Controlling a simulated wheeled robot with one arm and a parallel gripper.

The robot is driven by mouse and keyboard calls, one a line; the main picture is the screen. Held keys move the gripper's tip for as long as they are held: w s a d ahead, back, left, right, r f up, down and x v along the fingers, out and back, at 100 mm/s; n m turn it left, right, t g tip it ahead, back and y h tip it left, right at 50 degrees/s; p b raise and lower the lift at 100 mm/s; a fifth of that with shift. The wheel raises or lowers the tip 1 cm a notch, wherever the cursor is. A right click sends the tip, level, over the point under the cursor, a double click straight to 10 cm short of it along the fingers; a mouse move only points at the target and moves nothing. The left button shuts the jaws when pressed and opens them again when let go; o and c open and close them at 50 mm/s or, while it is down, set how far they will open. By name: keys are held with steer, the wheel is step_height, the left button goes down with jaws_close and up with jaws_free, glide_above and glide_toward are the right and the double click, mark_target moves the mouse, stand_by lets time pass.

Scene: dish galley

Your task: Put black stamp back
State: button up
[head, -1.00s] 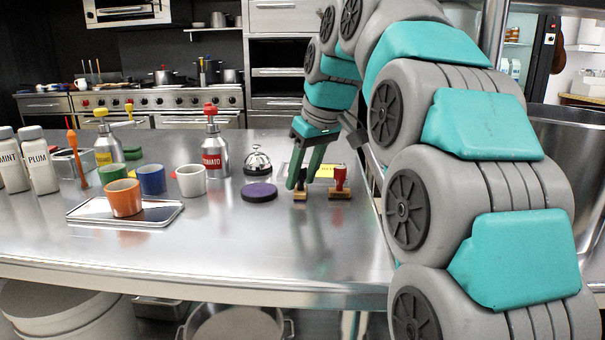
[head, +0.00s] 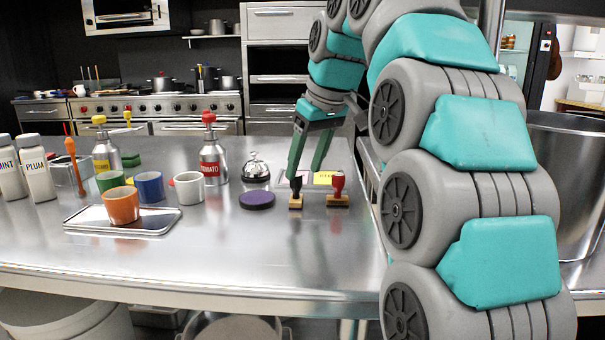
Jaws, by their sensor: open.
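The black stamp (head: 296,195), with a dark handle and a wooden base, stands upright on the steel counter. A red stamp (head: 338,191) stands just right of it. My gripper (head: 305,174) points down with its two green fingers apart, open and empty, just above and behind the black stamp. Its left finger overlaps the top of the black handle in the picture; I cannot tell whether they touch. Behind the stamps lie a yellow label (head: 324,178) and a pinkish label (head: 293,177), partly hidden by the fingers.
A purple-topped ink pad (head: 256,200) and a bell (head: 255,168) stand left of the stamps. Further left are a tomato bottle (head: 212,155), a white cup (head: 189,188) and a tray (head: 85,219) with an orange cup (head: 122,205). The counter's front is clear.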

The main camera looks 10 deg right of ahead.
steer(key=shift+p+v, duration=1.05)
steer(key=shift+v, duration=0.65)
steer(key=shift+f, duration=0.1)
stand_by(0.6)
